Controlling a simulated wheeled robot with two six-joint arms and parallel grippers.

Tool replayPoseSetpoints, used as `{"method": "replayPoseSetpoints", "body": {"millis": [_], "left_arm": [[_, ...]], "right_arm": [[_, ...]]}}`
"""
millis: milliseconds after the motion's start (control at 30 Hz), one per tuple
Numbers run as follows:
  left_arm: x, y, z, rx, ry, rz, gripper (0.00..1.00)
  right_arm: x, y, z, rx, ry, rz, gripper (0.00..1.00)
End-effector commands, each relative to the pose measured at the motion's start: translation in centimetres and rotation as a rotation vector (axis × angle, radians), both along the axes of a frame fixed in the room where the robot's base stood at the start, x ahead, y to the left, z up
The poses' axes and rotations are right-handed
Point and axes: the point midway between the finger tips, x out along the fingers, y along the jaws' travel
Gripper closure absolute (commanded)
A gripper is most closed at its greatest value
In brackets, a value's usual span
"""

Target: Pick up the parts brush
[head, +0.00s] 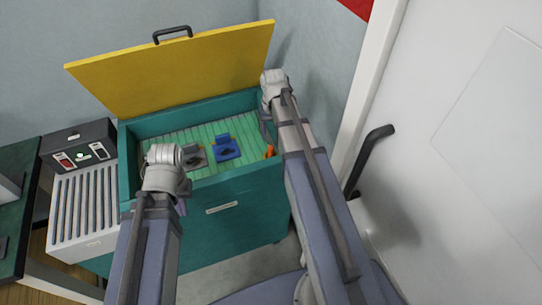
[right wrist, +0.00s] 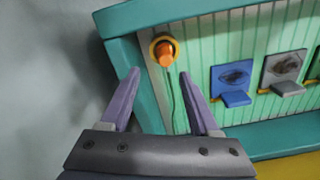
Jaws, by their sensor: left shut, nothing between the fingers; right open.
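An orange handle-like piece in a yellow ring (right wrist: 163,52), which looks like the parts brush, stands in the corner of the green-lined basin in the right wrist view. It also shows as a small orange shape in the head view (head: 269,152). A thin green line runs down from it. My right gripper (right wrist: 158,76) is open, its purple fingertips on either side of the orange piece's lower end in the picture; I cannot tell whether they touch it. My left gripper (head: 181,207) is shut and empty near the basin's front edge, mostly hidden behind its wrist.
The teal basin cabinet (head: 235,212) has a raised yellow lid (head: 175,68). Inside lie a blue fixture (right wrist: 233,82) and a grey fixture (right wrist: 283,68). A grey ribbed unit (head: 85,210) with a switch box (head: 80,146) stands left. A white door (head: 450,130) is at right.

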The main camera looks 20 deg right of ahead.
Motion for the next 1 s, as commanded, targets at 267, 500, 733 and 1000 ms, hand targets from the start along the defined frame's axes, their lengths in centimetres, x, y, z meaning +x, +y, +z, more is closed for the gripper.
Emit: {"method": "replayPoseSetpoints", "body": {"millis": [267,500,733,1000], "left_arm": [[0.0,0.0,-2.0,0.000,0.000,0.000,1.00],[0.0,0.0,-2.7,0.000,0.000,0.000,1.00],[0.0,0.0,-3.9,0.000,0.000,0.000,1.00],[0.0,0.0,-7.3,0.000,0.000,0.000,1.00]], "right_arm": [[-0.1,0.2,-2.0,0.000,0.000,0.002,0.38],[-0.1,0.2,-2.6,0.000,-0.001,0.003,0.38],[-0.2,0.5,-3.9,0.000,-0.001,0.004,0.38],[-0.4,1.0,-7.3,0.000,-0.001,0.004,0.38]]}}
